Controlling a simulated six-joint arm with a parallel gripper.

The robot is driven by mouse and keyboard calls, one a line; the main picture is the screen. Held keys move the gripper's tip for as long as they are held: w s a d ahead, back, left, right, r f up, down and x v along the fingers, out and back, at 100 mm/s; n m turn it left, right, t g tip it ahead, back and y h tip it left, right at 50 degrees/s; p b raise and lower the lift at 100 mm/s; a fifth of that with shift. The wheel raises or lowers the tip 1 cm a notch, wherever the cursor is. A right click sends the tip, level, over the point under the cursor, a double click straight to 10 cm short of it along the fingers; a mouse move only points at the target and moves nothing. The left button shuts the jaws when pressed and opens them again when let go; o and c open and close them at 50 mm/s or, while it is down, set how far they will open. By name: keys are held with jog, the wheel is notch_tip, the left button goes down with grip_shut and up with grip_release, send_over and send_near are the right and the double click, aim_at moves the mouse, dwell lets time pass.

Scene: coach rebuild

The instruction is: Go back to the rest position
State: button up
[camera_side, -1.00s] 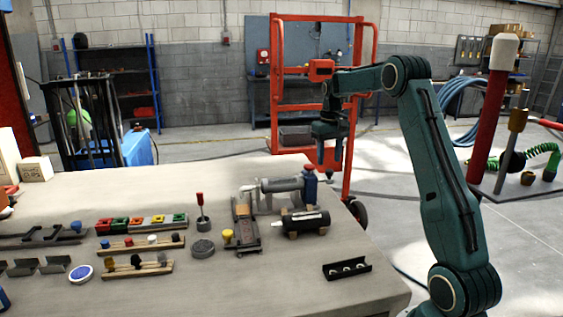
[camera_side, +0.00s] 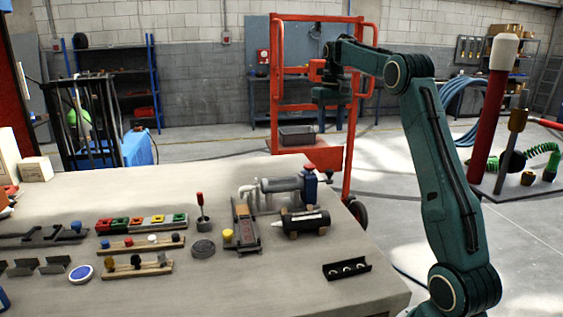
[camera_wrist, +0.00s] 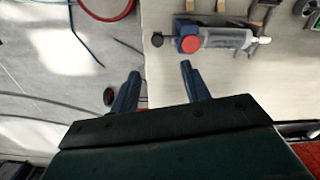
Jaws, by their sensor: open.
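My gripper (camera_wrist: 160,72) is open in the wrist view, with its two dark blue fingers apart and nothing between them. In the side view my gripper (camera_side: 328,95) is small and dark, raised well above the far right corner of the table, in front of the orange frame. The arm is bent high, with its forearm reaching left. The fingers are hard to make out in the side view.
The grey table (camera_side: 200,290) holds a grey cylinder (camera_side: 282,184) with a blue end (camera_side: 310,184), a black cylinder (camera_side: 306,221), a black tray (camera_side: 347,268) and several small parts in racks. An orange frame (camera_side: 278,100) stands behind. The air around the gripper looks clear.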

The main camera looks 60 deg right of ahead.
jog(key=shift+a, duration=0.1)
jog(key=s+a+r+n+t+h, duration=0.1)
jog(key=s+a+r+n, duration=0.15)
jog(key=a, duration=0.85)
jog(key=s+a+r+n+t, duration=0.1)
jog(key=s+a+r+t, duration=0.2)
jog(key=a, duration=0.8)
jog(key=s+a+f+n, duration=0.1)
jog(key=s+a+f, duration=0.4)
jog(key=s, duration=0.3)
jog(key=s+a+f+n+t+y, duration=0.1)
jog(key=s+a+f, duration=0.3)
jog(key=s+a, duration=0.4)
jog(key=shift+f+n+t, duration=0.3)
jog(key=shift+f+n, duration=0.05)
jog(key=shift+n, duration=0.1)
